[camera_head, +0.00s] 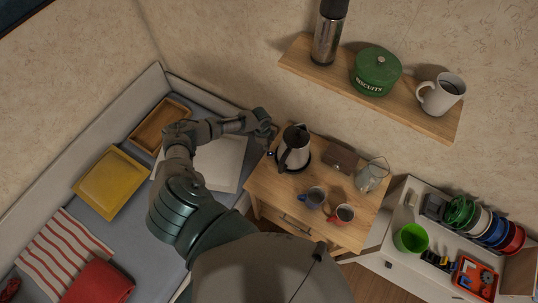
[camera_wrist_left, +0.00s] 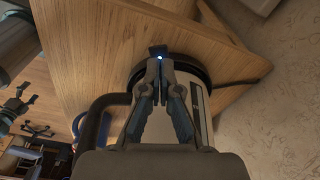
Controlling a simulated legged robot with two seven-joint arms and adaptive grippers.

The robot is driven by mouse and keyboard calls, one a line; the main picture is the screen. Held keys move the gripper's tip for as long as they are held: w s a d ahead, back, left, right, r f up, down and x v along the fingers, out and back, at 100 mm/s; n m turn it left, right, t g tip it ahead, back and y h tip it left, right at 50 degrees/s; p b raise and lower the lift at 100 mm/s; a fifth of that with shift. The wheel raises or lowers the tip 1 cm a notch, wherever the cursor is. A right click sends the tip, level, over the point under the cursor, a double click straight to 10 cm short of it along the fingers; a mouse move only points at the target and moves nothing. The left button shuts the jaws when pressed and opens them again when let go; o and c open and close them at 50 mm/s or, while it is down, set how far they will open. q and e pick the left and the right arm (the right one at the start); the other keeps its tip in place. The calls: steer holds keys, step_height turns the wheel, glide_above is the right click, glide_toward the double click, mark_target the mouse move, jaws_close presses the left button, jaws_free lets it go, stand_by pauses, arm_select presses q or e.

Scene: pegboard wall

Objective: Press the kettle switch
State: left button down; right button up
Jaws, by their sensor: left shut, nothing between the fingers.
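The kettle (camera_head: 296,150) stands upright on its dark base near the left end of the wooden side table, silver with a black handle. In the left wrist view, its silver body (camera_wrist_left: 202,112) is partly hidden behind my fingers. A small black switch (camera_wrist_left: 158,49) with a blue light sticks out at the kettle's foot. My left gripper (camera_wrist_left: 160,68) is shut and empty, its fingertips right at the switch; I cannot tell whether they touch it. In the head view, my left gripper (camera_head: 269,143) is just left of the kettle. My right gripper does not show clearly.
The wooden table (camera_head: 262,190) also holds a blue mug (camera_head: 314,197), a red mug (camera_head: 343,214), a brown box (camera_head: 341,160) and a glass jug (camera_head: 372,175). A shelf (camera_head: 412,106) hangs above. A sofa (camera_head: 157,85) is at left.

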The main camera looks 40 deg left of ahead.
mark_target(268, 153)
arm_select(q)
step_height(268, 153, down, 3)
steer(key=shift+a+f+b, duration=0.1)
steer(key=shift+a+b, duration=0.05)
steer(key=shift+b, duration=0.8)
steer(key=shift+f+b, duration=0.3)
steer(key=shift+w+d, duration=0.1)
steer(key=shift+d, duration=0.35)
steer(key=shift+d+r, duration=0.15)
steer(key=shift+d, duration=0.05)
steer(key=shift+a+f+b, duration=0.2)
steer(key=shift+f+b, duration=0.55)
steer(key=shift+f, duration=0.25)
steer(key=shift+a+r, duration=0.15)
steer(key=shift+a, duration=0.15)
steer(key=s+a+r+p, duration=0.1)
steer(key=a+r, duration=0.2)
steer(key=r, duration=1)
steer(key=shift+s+p, duration=0.3)
steer(key=shift+s, duration=0.05)
